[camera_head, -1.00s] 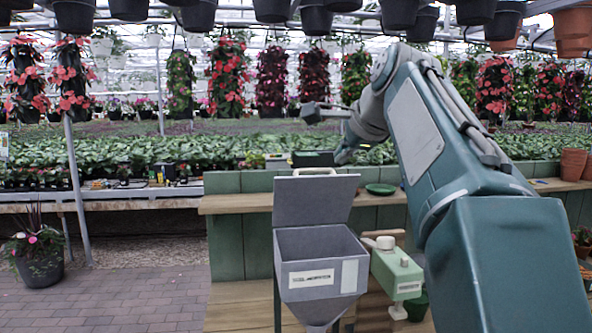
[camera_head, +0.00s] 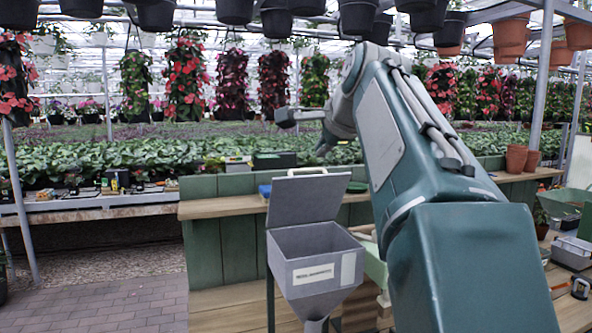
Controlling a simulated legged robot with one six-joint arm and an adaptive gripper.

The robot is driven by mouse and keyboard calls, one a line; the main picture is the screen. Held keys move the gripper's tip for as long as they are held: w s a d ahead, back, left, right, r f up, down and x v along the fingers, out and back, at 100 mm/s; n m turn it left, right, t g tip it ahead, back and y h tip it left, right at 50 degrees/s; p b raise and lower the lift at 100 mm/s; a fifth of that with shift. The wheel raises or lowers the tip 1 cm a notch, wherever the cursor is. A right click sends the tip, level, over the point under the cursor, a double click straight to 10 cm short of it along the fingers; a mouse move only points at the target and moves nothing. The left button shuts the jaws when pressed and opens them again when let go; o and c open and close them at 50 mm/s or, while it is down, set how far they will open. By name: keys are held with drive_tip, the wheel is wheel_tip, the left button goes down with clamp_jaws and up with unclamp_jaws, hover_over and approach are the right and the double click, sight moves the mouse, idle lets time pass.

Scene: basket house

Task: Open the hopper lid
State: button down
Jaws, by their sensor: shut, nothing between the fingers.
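The grey hopper (camera_head: 317,272) stands in front of me, with a box-shaped top, a white label and a funnel below. Its lid (camera_head: 305,203) stands raised at the back edge, with a pale handle (camera_head: 306,172) on its top edge. The hopper's mouth is uncovered and its inside shows. My arm rises on the right and reaches away from me. My gripper (camera_head: 325,146) is small and far off, above and beyond the lid, apart from it and partly hidden by the arm. It appears shut and empty.
A wooden bench with a green panel (camera_head: 220,240) stands behind the hopper. A pale green device (camera_head: 376,265) beside the hopper is mostly covered by my arm. Terracotta pots (camera_head: 517,158) and a green planter (camera_head: 565,203) stand at right. Paved floor (camera_head: 140,308) is free at left.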

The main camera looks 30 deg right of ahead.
sight(308, 183)
drive_tip(key=x, duration=1)
drive_tip(key=shift+d, duration=0.25)
drive_tip(key=shift+d+f, duration=0.1)
drive_tip(key=shift+d, duration=0.35)
drive_tip(key=shift+w+a, duration=0.1)
drive_tip(key=shift+w, duration=0.05)
